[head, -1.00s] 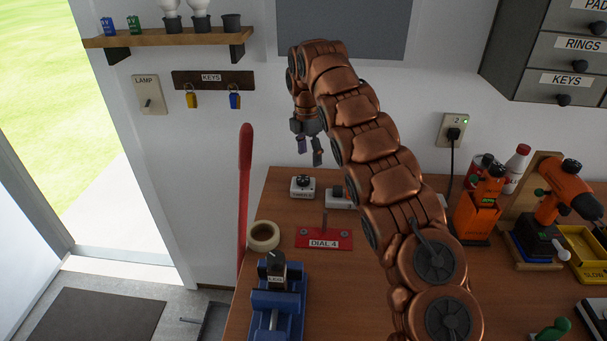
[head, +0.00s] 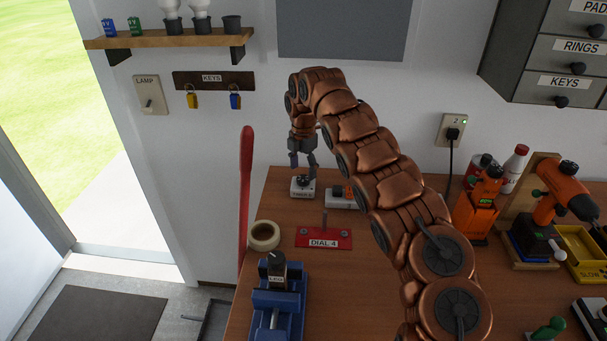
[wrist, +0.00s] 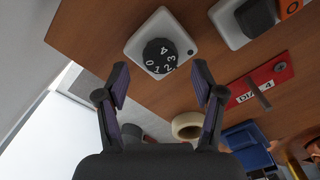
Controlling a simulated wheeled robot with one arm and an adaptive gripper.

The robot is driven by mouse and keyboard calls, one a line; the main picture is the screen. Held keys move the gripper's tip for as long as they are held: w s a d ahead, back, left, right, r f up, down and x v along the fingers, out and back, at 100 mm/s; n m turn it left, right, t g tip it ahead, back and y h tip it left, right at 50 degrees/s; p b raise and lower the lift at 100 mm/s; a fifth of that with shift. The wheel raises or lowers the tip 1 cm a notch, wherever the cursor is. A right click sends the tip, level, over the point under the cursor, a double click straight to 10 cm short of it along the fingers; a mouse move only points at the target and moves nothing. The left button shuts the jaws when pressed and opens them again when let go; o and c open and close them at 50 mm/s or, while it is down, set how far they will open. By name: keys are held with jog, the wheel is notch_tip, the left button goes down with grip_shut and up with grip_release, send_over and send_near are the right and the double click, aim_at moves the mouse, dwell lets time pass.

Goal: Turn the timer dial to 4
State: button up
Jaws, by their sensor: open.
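The timer (head: 302,188) is a small white box at the back left of the workbench. In the wrist view the timer (wrist: 140,27) shows a black dial (wrist: 160,56) with white numbers, of which 0, 1, 2, 3 and 4 can be read. My gripper (head: 303,172) is just above the timer in the head view and partly covers it. In the wrist view my gripper (wrist: 162,80) has its two fingers spread, with the dial ahead between them and nothing held. A red plate (head: 324,239) labelled "DIAL 4" lies in front of the timer.
A tape roll (head: 264,235), a blue vise (head: 277,302) and an upright red handle (head: 246,190) are at the bench's left. Drills stand to the right.

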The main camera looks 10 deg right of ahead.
aim_at(303, 178)
jog(key=shift+f+p, duration=0.45)
jog(key=shift+f, duration=1.1)
jog(key=shift+c, duration=0.3)
jog(key=c, duration=1.1)
jog(key=shift+f+b, duration=0.1)
jog(key=shift+b, duration=0.25)
